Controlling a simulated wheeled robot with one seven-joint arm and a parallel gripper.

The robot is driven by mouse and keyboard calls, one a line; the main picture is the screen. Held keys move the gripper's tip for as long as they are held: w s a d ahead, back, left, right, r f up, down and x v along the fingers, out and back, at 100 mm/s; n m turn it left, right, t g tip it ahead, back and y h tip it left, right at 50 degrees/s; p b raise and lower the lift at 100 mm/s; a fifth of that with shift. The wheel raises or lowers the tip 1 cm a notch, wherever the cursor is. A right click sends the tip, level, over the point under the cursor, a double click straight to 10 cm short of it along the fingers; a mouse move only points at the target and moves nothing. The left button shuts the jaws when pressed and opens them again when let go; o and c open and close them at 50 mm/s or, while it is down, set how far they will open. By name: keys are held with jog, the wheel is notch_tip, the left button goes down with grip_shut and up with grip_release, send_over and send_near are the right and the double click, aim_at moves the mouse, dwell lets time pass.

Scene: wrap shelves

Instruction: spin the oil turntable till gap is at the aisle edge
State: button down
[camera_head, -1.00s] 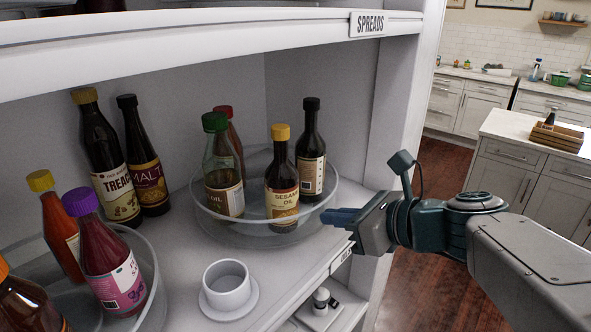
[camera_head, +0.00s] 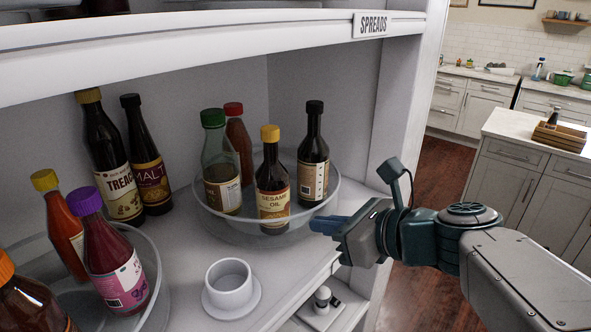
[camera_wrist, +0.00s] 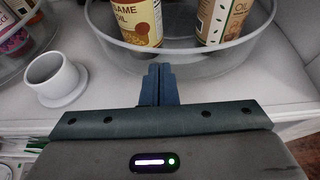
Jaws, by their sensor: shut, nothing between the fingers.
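The clear round oil turntable (camera_head: 330,203) sits on the shelf's right end, near the aisle edge. On it stand a green-capped bottle (camera_head: 221,165) at left, a red-capped one (camera_head: 240,145) behind, a yellow-capped sesame oil (camera_head: 272,185) in front and a black-capped dark bottle (camera_head: 314,150) at right. The widest bare stretch appears at the back, between the red-capped and dark bottles. My gripper (camera_head: 318,225) is shut and empty, its tips at the turntable's front-right rim. In the wrist view the fingertips (camera_wrist: 160,72) overlap the rim; contact is unclear.
A white cup-like holder (camera_head: 230,285) stands left of my gripper. Another clear turntable (camera_head: 150,265) with sauce bottles is at far left. Treacle (camera_head: 112,170) and malt (camera_head: 147,165) bottles stand behind. The upper shelf (camera_head: 220,50) hangs above; the aisle at right is open.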

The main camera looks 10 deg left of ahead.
aim_at(284, 230)
jog(key=shift+s+a, duration=0.1)
jog(key=shift+a, duration=0.05)
jog(key=shift+s+a+r, duration=0.1)
jog(key=shift+s+a, duration=0.45)
jog(key=shift+a, duration=0.2)
jog(key=shift+s+a+r, duration=0.1)
jog(key=shift+s+a, duration=0.25)
jog(key=shift+a, duration=0.2)
jog(key=shift+s+a, duration=0.3)
jog(key=shift+a, duration=0.2)
jog(key=shift+s+d, duration=0.1)
